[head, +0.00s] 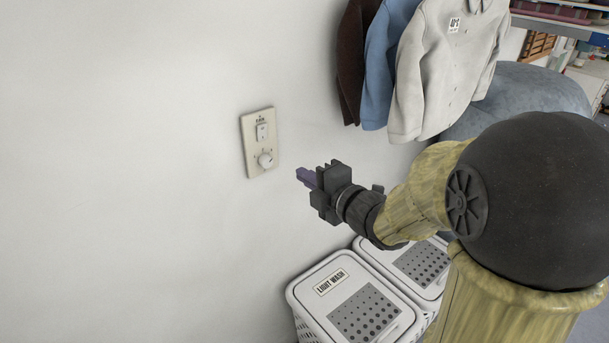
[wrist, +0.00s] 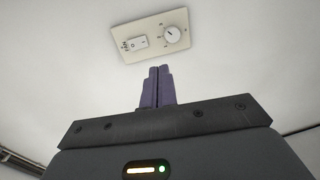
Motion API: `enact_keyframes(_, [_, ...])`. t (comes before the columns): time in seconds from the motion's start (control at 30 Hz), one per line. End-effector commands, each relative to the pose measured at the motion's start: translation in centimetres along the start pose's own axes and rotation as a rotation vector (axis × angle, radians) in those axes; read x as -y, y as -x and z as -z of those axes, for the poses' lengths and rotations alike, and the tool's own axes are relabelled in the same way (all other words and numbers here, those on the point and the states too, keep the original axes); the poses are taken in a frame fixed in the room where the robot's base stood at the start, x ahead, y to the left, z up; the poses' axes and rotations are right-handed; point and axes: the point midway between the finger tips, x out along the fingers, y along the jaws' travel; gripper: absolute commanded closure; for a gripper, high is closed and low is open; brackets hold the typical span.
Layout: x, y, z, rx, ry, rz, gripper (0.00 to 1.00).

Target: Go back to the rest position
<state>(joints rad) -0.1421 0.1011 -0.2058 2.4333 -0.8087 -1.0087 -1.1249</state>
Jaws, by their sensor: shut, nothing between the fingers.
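My gripper (head: 306,177) is shut and empty, its purple fingers together. It is in front of the white wall, to the right of and slightly below a cream wall plate (head: 249,160) and apart from it. The plate carries a rocker switch (head: 262,132) and a round white knob (head: 265,160). In the wrist view the closed fingers (wrist: 157,86) point toward the plate (wrist: 154,53), with the switch (wrist: 136,43) on the left and the knob (wrist: 173,34) on the right.
Below my arm stand a white lidded basket (head: 305,290) labelled LIGHT WASH and a second basket (head: 440,245). Brown, blue and off-white garments (head: 432,85) hang on the wall at the upper right. A grey-blue rounded thing (head: 535,90) is behind my arm. The wall at left is bare.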

Motion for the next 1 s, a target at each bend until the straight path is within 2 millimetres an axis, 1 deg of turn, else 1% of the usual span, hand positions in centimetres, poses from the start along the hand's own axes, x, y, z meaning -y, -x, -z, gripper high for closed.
enact_keyframes(0.17, [0.3, 0.2, -0.7, 0.032, -0.034, 0.020, 1.00])
enact_keyframes(0.27, [1.2, 0.5, -1.7, 0.096, -0.128, 0.071, 1.00])
enact_keyframes(0.37, [2.9, 1.3, -3.2, 0.211, -0.290, 0.149, 1.00])
enact_keyframes(0.43, [4.5, 2.3, -4.2, 0.309, -0.432, 0.210, 1.00])
enact_keyframes(0.5, [6.1, 3.5, -4.9, 0.415, -0.582, 0.267, 1.00])
enact_keyframes(0.6, [8.5, 5.6, -5.5, 0.570, -0.797, 0.338, 1.00])
enact_keyframes(0.67, [9.9, 7.1, -5.4, 0.666, -0.926, 0.378, 1.00])
enact_keyframes(0.77, [12.1, 9.6, -4.8, 0.832, -1.141, 0.437, 1.00])
enact_keyframes(0.87, [14.0, 12.4, -3.5, 1.005, -1.352, 0.491, 1.00])
enact_keyframes(0.9, [14.7, 13.4, -2.7, 1.074, -1.432, 0.510, 1.00])
enact_keyframes(1.0, [15.8, 15.7, -0.8, 1.228, -1.602, 0.549, 1.00])
